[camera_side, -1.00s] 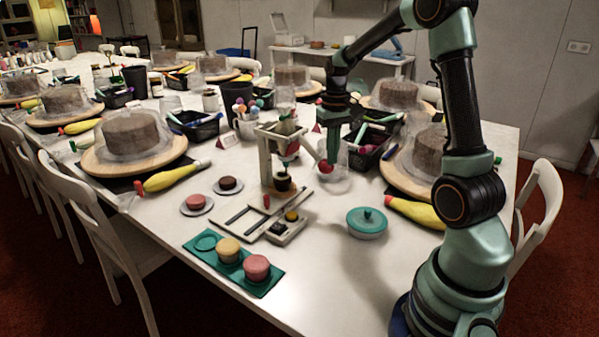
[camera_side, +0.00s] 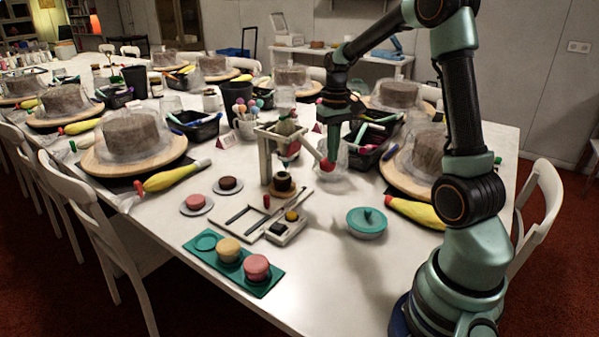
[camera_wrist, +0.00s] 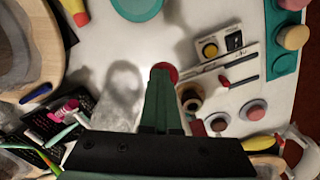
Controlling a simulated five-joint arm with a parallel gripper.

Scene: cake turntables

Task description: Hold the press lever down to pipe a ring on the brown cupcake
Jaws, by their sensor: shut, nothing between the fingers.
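The pale press frame (camera_side: 265,155) stands on the table left of my gripper. The brown cupcake (camera_side: 283,187) sits under its nozzle, with a dark top that is too small to read clearly. The press lever slopes down to the right and ends in a red ball (camera_side: 327,166). My gripper (camera_side: 331,158) is shut and empty, pointing down with its tips at the red ball. In the wrist view the shut fingertips (camera_wrist: 162,78) overlap the red ball (camera_wrist: 165,69); I cannot tell whether they touch it. The cupcake also shows there, beside the fingers (camera_wrist: 190,98).
A teal lidded bowl (camera_side: 367,222) stands in front of my gripper. Two small plates with cakes lie left of the press. A black basket (camera_side: 372,157) stands close on the right.

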